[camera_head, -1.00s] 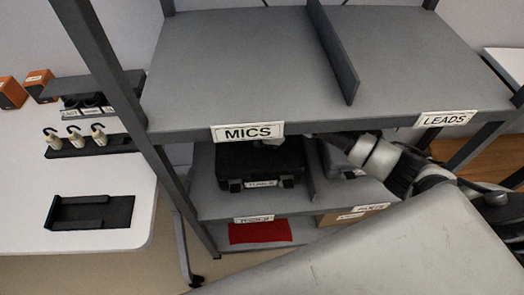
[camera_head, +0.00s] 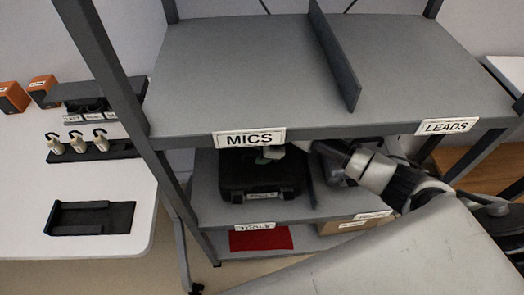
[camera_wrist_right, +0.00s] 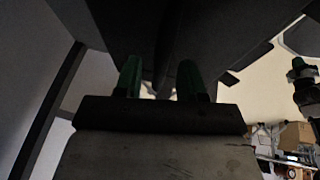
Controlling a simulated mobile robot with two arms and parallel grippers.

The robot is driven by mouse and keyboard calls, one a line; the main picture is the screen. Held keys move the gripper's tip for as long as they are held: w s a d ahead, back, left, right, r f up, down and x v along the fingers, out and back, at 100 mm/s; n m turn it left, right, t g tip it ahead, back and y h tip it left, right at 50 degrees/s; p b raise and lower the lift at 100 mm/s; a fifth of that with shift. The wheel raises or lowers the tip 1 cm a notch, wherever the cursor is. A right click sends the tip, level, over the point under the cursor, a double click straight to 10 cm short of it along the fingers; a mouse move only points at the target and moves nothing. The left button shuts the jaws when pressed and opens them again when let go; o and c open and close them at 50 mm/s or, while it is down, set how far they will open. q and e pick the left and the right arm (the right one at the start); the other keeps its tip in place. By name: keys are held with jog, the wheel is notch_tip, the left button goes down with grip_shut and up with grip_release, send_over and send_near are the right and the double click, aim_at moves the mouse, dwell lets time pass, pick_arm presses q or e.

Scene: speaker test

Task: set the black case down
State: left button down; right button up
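The black case (camera_head: 260,178) is on the middle shelf (camera_head: 215,211) of the grey rack, left of the divider, and looks level. Its upper back part is hidden by the top shelf and MICS label. My right gripper (camera_head: 270,154) reaches in from the right, under the top shelf, over the case. In the right wrist view its two green-tipped fingers (camera_wrist_right: 160,78) stand apart, with a narrow dark part between them and light gaps beside it. The dark body above the fingers seems to be the case. My left gripper is not in view.
The top shelf (camera_head: 230,60) is bare, with a divider (camera_head: 335,55). A red item (camera_head: 260,239) and a cardboard box (camera_head: 345,227) sit below. A white table (camera_head: 85,185) with holders stands at left.

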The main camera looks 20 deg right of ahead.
jog(key=p+v, duration=0.1)
jog(key=v, duration=0.6)
jog(key=shift+r, duration=0.25)
jog(key=shift+s+d, duration=0.1)
